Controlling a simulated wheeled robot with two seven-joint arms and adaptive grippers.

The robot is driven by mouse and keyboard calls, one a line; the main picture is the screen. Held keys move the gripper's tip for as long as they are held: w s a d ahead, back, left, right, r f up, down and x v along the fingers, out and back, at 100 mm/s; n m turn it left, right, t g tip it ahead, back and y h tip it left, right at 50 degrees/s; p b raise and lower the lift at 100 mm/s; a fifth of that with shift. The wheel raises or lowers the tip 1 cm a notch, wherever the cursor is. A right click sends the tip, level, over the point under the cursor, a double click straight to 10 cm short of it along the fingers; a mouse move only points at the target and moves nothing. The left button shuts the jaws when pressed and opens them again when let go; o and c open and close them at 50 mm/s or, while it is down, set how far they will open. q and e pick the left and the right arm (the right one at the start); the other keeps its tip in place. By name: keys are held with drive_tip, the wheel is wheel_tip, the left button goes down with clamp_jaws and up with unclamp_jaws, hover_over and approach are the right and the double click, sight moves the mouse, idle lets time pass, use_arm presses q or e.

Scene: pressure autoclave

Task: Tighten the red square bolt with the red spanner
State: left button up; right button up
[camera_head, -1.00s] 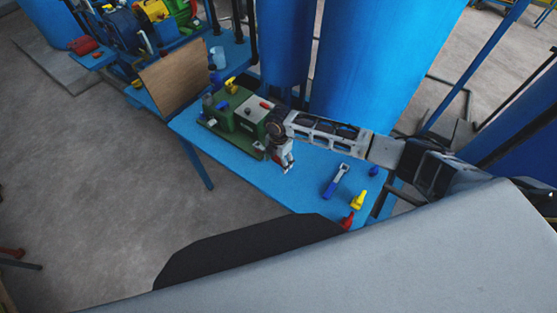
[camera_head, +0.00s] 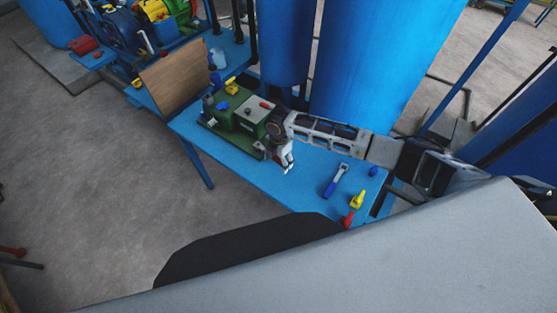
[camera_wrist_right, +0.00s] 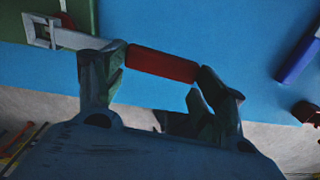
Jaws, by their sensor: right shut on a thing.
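My right gripper (camera_head: 286,168) is over the front edge of the blue table, beside the green machine base. In the right wrist view, the red handle of the red spanner (camera_wrist_right: 162,64) lies between the fingers of my right gripper (camera_wrist_right: 160,75), which is shut on it. The spanner's grey shaft runs left to a square-holed head (camera_wrist_right: 42,31) over the green base. A small red piece (camera_wrist_right: 67,19), possibly the red square bolt, shows just beyond the shaft. I cannot tell whether the head is around a bolt. My left gripper is not in view.
The blue table (camera_head: 310,190) carries the green machine (camera_head: 235,115), a blue-handled tool (camera_head: 336,181), a yellow piece (camera_head: 357,200) and a red piece (camera_head: 346,219). Blue tanks (camera_head: 375,60) stand close behind. A brown board (camera_head: 178,77) stands at the left.

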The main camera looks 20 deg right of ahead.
drive_tip(key=shift+p, duration=0.75)
idle(0.9)
drive_tip(key=shift+f+b, duration=0.6)
drive_tip(key=shift+f, duration=0.6)
idle(0.9)
drive_tip(key=o, duration=1.2)
wheel_tip(320, 180, up, 12)
idle(0.8)
